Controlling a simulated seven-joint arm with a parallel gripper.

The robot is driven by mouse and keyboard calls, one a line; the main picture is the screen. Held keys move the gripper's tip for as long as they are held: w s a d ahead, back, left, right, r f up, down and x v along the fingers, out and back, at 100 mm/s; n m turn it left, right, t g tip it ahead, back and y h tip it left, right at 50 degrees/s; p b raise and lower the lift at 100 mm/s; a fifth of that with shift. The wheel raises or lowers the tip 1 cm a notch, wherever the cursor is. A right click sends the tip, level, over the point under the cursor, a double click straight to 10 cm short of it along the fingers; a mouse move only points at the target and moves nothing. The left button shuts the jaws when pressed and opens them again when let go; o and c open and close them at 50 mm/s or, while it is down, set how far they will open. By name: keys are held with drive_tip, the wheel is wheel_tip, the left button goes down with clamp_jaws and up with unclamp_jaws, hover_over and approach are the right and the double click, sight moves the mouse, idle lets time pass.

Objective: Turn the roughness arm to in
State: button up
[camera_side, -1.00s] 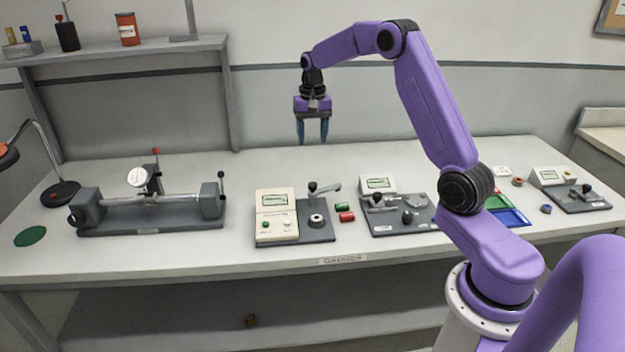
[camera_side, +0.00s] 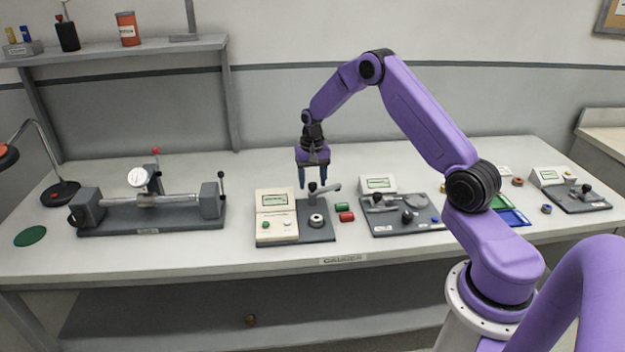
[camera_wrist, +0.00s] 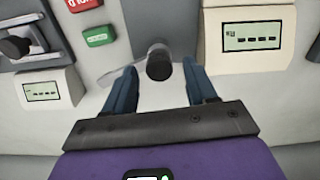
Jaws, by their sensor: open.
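A grey swing arm (camera_side: 327,188) on a dark post stands at the back of the cream-box station, left of the bench's middle. I take it for the roughness arm; no readable label confirms this. Its bar points right, away from the cream box (camera_side: 276,216). A pale ring (camera_side: 317,220) sits on the base in front of the post. My gripper (camera_side: 312,185) is open, pointing down over the post. In the wrist view, the dark post top (camera_wrist: 159,65) lies between the open fingertips (camera_wrist: 159,72), with the grey bar reaching left. Contact cannot be told.
A green (camera_side: 343,206) and a red block (camera_side: 347,216) lie right of the station. Another gauge station (camera_side: 405,228) stands further right. A shaft bench with dial (camera_side: 150,226) is at left. Bench space behind the station is clear.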

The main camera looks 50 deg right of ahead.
drive_tip(key=shift+c, duration=0.3)
clamp_jaws()
drive_tip(key=shift+m, duration=0.3)
drive_tip(key=m, duration=1.1)
drive_tip(key=shift+s, duration=0.15)
drive_tip(key=m, duration=0.5)
drive_tip(key=shift+s, duration=0.1)
drive_tip(key=shift+m, duration=2.7)
